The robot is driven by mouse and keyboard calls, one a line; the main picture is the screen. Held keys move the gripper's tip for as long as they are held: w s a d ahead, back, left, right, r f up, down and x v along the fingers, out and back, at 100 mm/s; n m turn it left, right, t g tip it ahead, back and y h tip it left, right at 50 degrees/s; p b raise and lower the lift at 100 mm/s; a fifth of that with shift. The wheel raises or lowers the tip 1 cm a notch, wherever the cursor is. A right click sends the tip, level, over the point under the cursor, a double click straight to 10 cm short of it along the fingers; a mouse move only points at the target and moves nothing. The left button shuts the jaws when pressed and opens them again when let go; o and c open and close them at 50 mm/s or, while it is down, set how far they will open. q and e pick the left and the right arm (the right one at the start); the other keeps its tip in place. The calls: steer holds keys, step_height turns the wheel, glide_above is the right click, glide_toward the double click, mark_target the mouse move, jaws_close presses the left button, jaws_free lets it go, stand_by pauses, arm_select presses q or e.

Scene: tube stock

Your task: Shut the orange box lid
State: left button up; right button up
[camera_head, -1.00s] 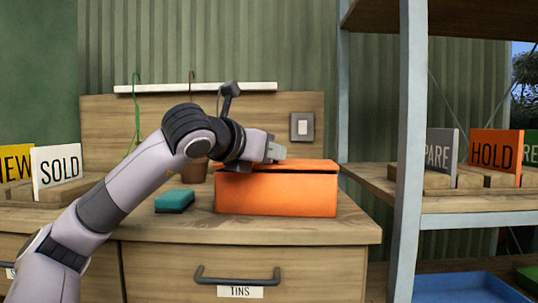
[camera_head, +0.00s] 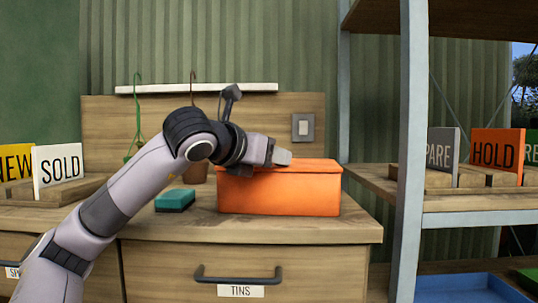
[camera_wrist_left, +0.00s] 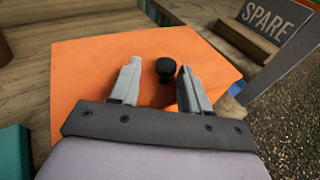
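The orange box (camera_head: 278,196) sits on the wooden counter. Its orange lid (camera_head: 318,165) lies flat over the top, with no clear gap along the front in the head view. My left gripper (camera_head: 281,157) is at the lid's top, pointing right. In the left wrist view the gripper (camera_wrist_left: 158,82) has its two fingers apart over the orange lid (camera_wrist_left: 90,66), with nothing held between them. A black knob (camera_wrist_left: 170,69) stands on the lid near the fingertips, closer to the right finger. I cannot tell whether the fingers touch the lid. My right gripper is out of view.
A teal sponge (camera_head: 175,200) and a brown pot (camera_head: 196,172) are left of the box. A SOLD sign (camera_head: 58,163) stands at the counter's left. A metal shelf post (camera_head: 411,150) rises right of the counter. The counter front before the box is clear.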

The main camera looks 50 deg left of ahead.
arm_select(q)
steer(key=shift+d+f, duration=0.1)
steer(key=shift+f, duration=0.2)
steer(key=b+v, duration=0.1)
steer(key=v, duration=0.6)
steer(key=shift+r, duration=0.25)
